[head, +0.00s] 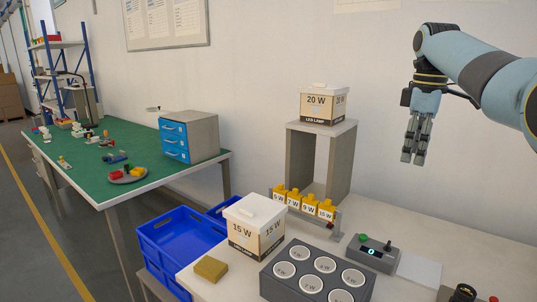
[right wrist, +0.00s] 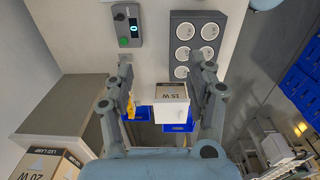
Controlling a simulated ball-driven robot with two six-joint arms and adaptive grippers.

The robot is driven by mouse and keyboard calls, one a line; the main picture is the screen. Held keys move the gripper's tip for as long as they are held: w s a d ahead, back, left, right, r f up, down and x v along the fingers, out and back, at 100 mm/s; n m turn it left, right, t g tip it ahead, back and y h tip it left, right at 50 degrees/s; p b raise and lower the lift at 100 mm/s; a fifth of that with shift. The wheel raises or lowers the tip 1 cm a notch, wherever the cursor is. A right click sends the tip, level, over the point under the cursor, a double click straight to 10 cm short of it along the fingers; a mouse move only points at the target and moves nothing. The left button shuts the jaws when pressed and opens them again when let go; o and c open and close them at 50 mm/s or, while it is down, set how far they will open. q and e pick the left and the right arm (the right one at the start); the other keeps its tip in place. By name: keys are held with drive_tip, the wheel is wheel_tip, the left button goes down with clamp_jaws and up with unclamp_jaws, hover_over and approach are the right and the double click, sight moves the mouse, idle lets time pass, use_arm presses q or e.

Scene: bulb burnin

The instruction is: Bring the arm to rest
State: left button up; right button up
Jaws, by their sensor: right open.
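My right gripper (head: 415,152) hangs with its fingers pointing down in the head view, in the air to the right of the grey stand and above the white table (head: 420,225). In the right wrist view its two fingers (right wrist: 160,72) are spread apart with nothing held between them. The 15 W box (right wrist: 171,103) shows beyond the fingers there, well apart from them. My right arm (head: 478,70) comes in from the upper right. My left gripper is not in view.
The 20 W box (head: 324,104) stands on a grey stand (head: 345,150). On the table are a 15 W box (head: 256,228), a row of yellow-topped holders (head: 309,205), a grey socket block (head: 277,290) and a control box (head: 371,253) showing 0. Blue crates (head: 180,245) stand left.

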drive_tip(key=s+a+f+m+t+h, duration=0.1)
drive_tip(key=s+f+m, duration=0.4)
drive_tip(key=s+f, duration=1.3)
drive_tip(key=s+a+m+t, duration=0.1)
drive_tip(key=s+a+m, duration=0.1)
drive_tip(key=s, duration=1.1)
drive_tip(key=s+a+m+t, duration=0.1)
drive_tip(key=s+a+m, duration=0.15)
drive_tip(key=s, duration=0.95)
drive_tip(key=s+d+f+g+b, duration=0.2)
drive_tip(key=f+b, duration=1)
drive_tip(key=f, duration=2.6)
use_arm(q)
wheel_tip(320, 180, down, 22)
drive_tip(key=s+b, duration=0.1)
drive_tip(key=b, duration=0.9)
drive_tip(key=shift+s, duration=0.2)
use_arm(e)
drive_tip(key=s+d+f, duration=0.1)
drive_tip(key=s+f, duration=0.8)
drive_tip(key=f, duration=0.4)
drive_tip(key=s+d+f, duration=0.1)
drive_tip(key=s+f, duration=0.9)
drive_tip(key=f, duration=0.3)
drive_tip(key=shift+d+m+g, duration=0.15)
drive_tip(key=shift+m+g, duration=0.15)
drive_tip(key=shift+m, duration=0.15)
